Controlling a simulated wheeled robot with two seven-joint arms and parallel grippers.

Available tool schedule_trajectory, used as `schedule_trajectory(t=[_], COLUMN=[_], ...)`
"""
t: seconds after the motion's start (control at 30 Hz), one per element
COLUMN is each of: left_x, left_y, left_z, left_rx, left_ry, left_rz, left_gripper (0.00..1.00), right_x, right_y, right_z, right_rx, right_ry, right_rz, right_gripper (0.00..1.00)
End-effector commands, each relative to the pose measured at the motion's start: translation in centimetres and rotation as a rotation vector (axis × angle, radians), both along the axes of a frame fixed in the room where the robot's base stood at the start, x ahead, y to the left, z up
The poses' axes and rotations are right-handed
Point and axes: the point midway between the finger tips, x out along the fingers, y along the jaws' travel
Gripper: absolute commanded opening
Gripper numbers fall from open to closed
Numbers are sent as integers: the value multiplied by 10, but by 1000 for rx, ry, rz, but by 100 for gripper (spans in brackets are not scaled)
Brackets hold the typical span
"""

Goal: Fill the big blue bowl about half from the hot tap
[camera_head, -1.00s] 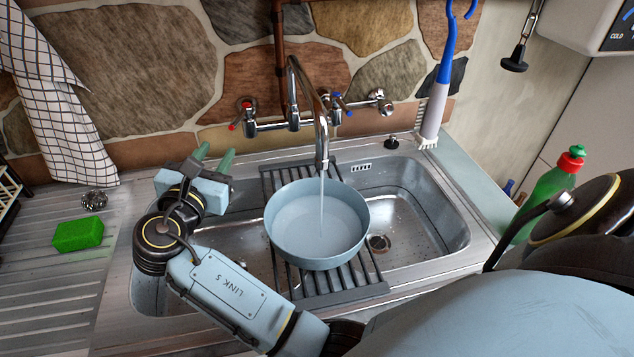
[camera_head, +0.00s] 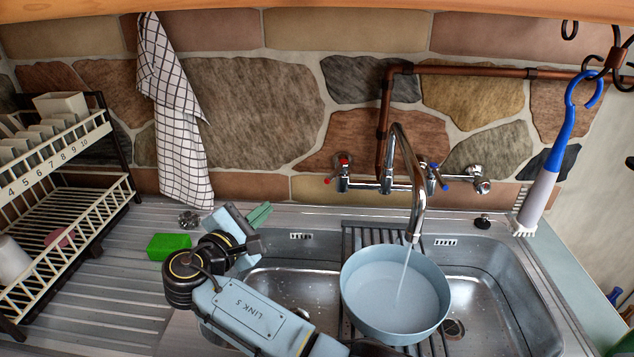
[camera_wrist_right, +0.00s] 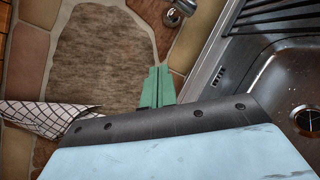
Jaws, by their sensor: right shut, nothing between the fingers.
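The big blue bowl (camera_head: 350,315) stands upright on a dark slatted rack (camera_head: 350,240) across the sink. A stream of water (camera_head: 404,275) falls into it from the curved chrome spout (camera_head: 417,200). Pale water (camera_head: 385,292) covers the inside of the bowl; its exact depth is hard to tell. The hot tap (camera_head: 343,172), with a red mark, is on the wall left of the spout. My right gripper (camera_head: 262,213) is shut and empty, at the sink's back left, lower left of the hot tap and apart from it. Its green fingers (camera_wrist_right: 157,88) meet in the right wrist view. My left gripper is out of view.
The cold tap (camera_head: 436,177), with a blue mark, is right of the spout. A green sponge (camera_head: 168,246) lies on the drainer left of my right arm. A dish rack (camera_head: 70,200) stands far left. A checked towel (camera_head: 178,130) and a blue-handled brush (camera_head: 555,150) hang at the wall.

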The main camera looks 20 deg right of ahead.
Motion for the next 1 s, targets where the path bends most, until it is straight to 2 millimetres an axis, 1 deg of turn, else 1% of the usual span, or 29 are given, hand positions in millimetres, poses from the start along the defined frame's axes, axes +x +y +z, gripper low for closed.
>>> schedule_trajectory(t=[0.03, 0.1, 0.3, 0.4, 0.57, 0.67, 0.77, 1.0], left_x=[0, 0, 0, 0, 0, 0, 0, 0], left_y=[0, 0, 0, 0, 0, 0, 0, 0], left_z=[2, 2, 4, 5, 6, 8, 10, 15], left_rx=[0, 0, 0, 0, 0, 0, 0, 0], left_ry=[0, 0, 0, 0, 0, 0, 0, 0], left_rz=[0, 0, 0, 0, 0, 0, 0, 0], left_gripper=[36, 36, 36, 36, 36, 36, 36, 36], right_x=[5, 8, 13, 14, 16, 22, 31, 57], right_y=[3, 4, -6, -10, -18, -29, -45, -91], right_z=[2, 1, 5, 7, 8, 9, 10, 13], right_rx=[37, 93, 191, 212, 223, 222, 222, 221], right_ry=[-65, -162, -401, -474, -511, -513, -511, -510], right_rz=[-24, -63, -164, -191, -205, -206, -206, -205], right_gripper=[0, 0, 0, 0, 0, 0, 0, 0])
